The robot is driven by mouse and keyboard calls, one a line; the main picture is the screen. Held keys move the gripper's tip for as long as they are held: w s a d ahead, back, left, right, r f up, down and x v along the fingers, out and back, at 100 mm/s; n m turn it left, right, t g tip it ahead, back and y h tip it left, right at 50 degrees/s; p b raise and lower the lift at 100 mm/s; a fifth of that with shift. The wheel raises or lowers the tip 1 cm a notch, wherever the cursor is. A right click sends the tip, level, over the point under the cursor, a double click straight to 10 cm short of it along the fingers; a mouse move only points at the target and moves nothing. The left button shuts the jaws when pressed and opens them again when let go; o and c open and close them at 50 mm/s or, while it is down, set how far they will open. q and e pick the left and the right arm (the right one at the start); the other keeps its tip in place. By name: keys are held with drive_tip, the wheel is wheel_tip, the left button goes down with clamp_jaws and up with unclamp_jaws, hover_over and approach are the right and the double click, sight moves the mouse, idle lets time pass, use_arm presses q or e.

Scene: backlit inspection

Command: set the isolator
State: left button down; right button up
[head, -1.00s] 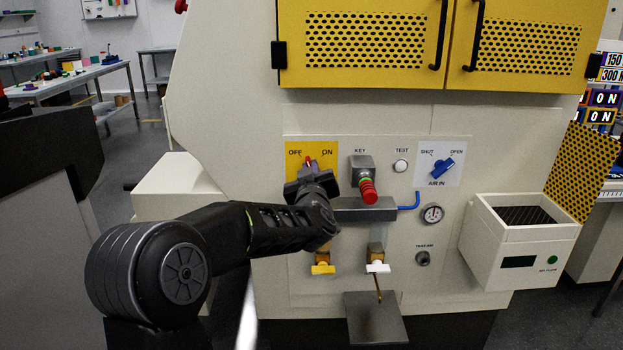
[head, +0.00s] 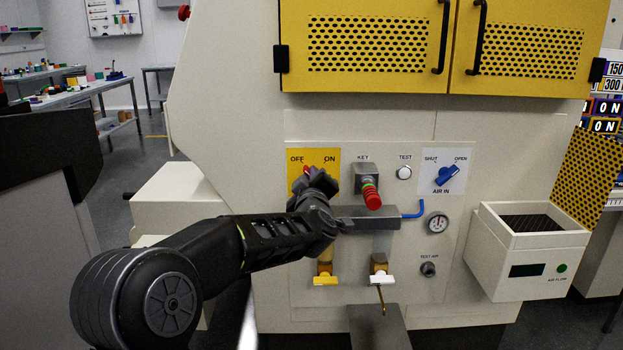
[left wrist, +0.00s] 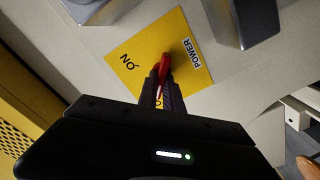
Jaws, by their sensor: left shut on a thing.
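The isolator is a yellow plate (head: 330,166) marked OFF at left and ON at right, with a red handle (head: 306,169). In the head view the visible tip of the handle leans up and left, toward OFF. My left gripper (head: 313,180) is in front of the plate and covers most of the handle. In the left wrist view, the left gripper's fingers (left wrist: 162,92) are shut on the red handle (left wrist: 164,68). The plate's ON and POWER words show there; the other word is mostly hidden behind the fingers. My right gripper is in neither view.
Right of the plate are a key switch (head: 370,188) with a red end, a white TEST button (head: 404,172) and a blue AIR IN knob (head: 447,175). Below are a yellow tap (head: 325,278) and a white tap (head: 382,277). A box (head: 528,245) juts out at right.

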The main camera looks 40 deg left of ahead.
use_arm(q)
drive_tip(key=c, duration=1.5)
unclamp_jaws()
drive_tip(key=p+v, duration=0.1)
drive_tip(key=v, duration=0.7)
drive_tip(key=shift+w+f, duration=0.1)
